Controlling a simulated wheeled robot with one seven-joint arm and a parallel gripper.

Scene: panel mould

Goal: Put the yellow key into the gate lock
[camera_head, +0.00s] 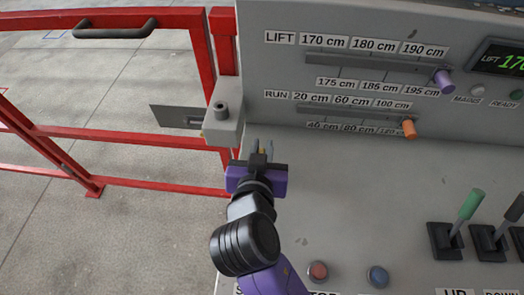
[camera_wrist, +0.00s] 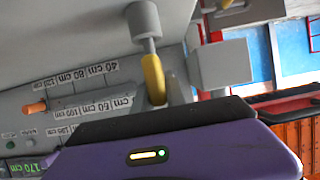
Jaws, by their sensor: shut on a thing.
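My gripper (camera_head: 262,155) is shut on the yellow key (camera_wrist: 153,78), at the right of the lock in the head view. Only a small bit of the key (camera_head: 263,147) shows there, between the fingers. In the wrist view a grey shaft runs from the yellow part to a wider grey cylinder (camera_wrist: 144,19). I cannot tell whether that cylinder is part of the key or a separate fitting. The gate lock, a grey block (camera_head: 224,129) with a round post on top, is at the panel's left edge. A grey block in the wrist view (camera_wrist: 225,63), apart from the key, appears to be the lock.
The red gate (camera_head: 130,138) and a grey plate (camera_head: 177,117) are left of the lock. Bare panel surface lies right of my gripper.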

